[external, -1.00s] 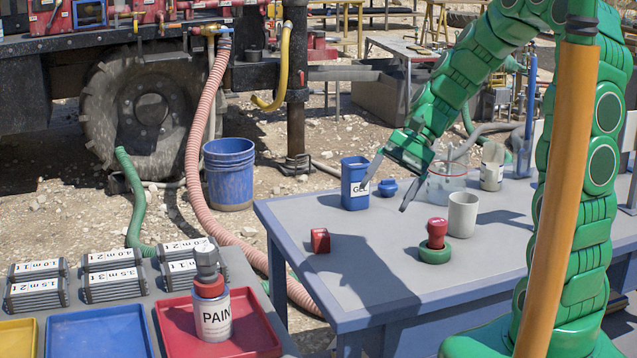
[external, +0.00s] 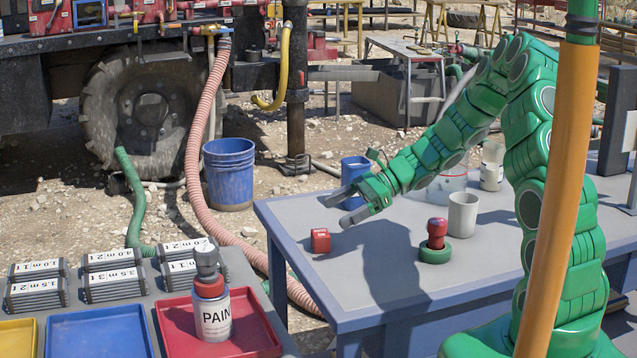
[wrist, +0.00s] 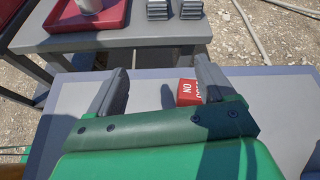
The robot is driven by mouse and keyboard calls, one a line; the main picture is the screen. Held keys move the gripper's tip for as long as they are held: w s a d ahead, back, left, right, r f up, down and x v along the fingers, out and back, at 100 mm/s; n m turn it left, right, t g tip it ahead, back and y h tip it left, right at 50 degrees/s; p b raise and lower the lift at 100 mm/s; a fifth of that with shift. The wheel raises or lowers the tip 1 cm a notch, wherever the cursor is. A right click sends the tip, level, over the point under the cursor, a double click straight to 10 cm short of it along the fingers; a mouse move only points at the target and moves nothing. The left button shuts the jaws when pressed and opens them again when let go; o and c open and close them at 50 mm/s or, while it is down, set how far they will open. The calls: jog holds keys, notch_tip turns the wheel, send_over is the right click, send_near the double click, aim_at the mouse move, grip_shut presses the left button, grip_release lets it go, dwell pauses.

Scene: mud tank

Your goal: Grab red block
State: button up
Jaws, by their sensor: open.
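The red block (external: 320,240) sits on the grey table top near its left edge in the external view. My gripper (external: 336,210) is open and empty, above and a little right of the block, with its fingers pointing left. In the wrist view the red block (wrist: 188,92) shows white lettering and lies between the two fingers, close beside the right finger. My gripper (wrist: 152,85) is open there, and its palm hides part of the table. I cannot tell the exact height gap between fingers and block.
A red stamp-like piece in a green ring (external: 435,248), a white cup (external: 463,214), a glass beaker (external: 447,185) and a blue container (external: 354,172) stand on the table (external: 400,290). A second table at lower left holds a paint bottle (external: 213,312) on a red tray.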

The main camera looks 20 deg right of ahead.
aim_at(312, 240)
jog(key=w+f+m, duration=0.1)
jog(key=f, duration=0.1)
jog(key=w+d+f+m+t, duration=0.1)
jog(key=f, duration=0.1)
jog(key=w+d+f+m, duration=0.1)
jog(key=w+f, duration=0.1)
jog(key=shift+d+t, duration=0.1)
jog(key=shift+t, duration=0.2)
jog(key=shift+x, duration=1.25)
jog(key=shift+w+d+f+x, duration=0.1)
jog(key=shift+w+x, duration=0.05)
jog(key=shift+x, duration=0.75)
jog(key=shift+w+d+f+x, duration=0.1)
jog(key=shift+w+f+x, duration=0.05)
jog(key=shift+x, duration=0.7)
jog(key=shift+w+f+x, duration=0.1)
jog(key=shift+x, duration=0.8)
jog(key=c, duration=1.1)
jog(key=shift+o, duration=0.2)
jog(key=shift+r, duration=0.1)
